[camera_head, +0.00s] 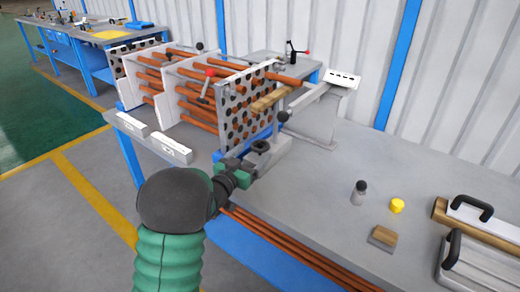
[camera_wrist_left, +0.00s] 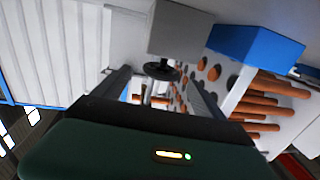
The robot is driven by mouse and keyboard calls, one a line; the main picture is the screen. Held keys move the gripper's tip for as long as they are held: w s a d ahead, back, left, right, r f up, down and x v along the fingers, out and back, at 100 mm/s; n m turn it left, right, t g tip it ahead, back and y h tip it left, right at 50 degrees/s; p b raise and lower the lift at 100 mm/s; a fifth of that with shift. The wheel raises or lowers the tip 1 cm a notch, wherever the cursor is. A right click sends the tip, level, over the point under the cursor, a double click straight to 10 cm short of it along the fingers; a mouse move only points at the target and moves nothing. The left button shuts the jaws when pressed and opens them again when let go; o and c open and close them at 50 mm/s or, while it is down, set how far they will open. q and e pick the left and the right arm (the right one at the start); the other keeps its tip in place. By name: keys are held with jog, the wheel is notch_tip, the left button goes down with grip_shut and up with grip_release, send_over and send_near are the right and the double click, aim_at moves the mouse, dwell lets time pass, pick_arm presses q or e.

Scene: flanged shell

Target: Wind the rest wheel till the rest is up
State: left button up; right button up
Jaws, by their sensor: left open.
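The rest wheel (camera_head: 261,145) is a small black handwheel on a grey block beside the tube plate. It also shows in the left wrist view (camera_wrist_left: 162,71), ahead of the gap between my fingers. The rest appears to be the wooden block (camera_head: 270,100) on a grey stand, just in front of the plate and below a protruding copper tube (camera_head: 287,80). My left gripper (camera_head: 247,164) is open and close to the wheel on its near side. Its two dark fingers also frame the wrist view (camera_wrist_left: 160,90). Contact with the wheel cannot be told. My right gripper is out of view.
The perforated plate (camera_head: 236,105) and tube bundle stand behind the wheel. A grey-white trough (camera_head: 320,110) is to the right. Copper tubes (camera_head: 290,250) lie along the front edge. A bottle (camera_head: 358,193), yellow cap (camera_head: 397,206) and wooden block (camera_head: 382,238) sit farther right.

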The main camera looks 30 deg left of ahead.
aim_at(259, 145)
pick_arm(q)
jog(key=w, duration=0.5)
jog(key=shift+b, duration=0.3)
jog(key=shift+w+a, duration=0.2)
jog(key=shift+a, duration=0.05)
jog(key=shift+a+f, duration=0.1)
jog(key=shift+a, duration=0.2)
jog(key=shift+d, duration=0.4)
jog(key=c, duration=0.5)
jog(key=shift+a, duration=0.15)
jog(key=c, duration=0.9)
jog(key=shift+o, duration=0.2)
jog(key=m+h+p, duration=0.1)
jog(key=h, duration=0.1)
jog(key=m+h+p, duration=0.1)
jog(key=p, duration=0.1)
jog(key=m+h+p, duration=0.1)
jog(key=h, duration=0.1)
jog(key=shift+a+r+m+g+h+p, duration=0.1)
jog(key=shift+r+m+g+h+p, duration=0.2)
jog(key=shift+r, duration=0.1)
jog(key=shift+f+m+h, duration=0.25)
jog(key=shift+m+h, duration=0.25)
jog(key=shift+h, duration=0.3)
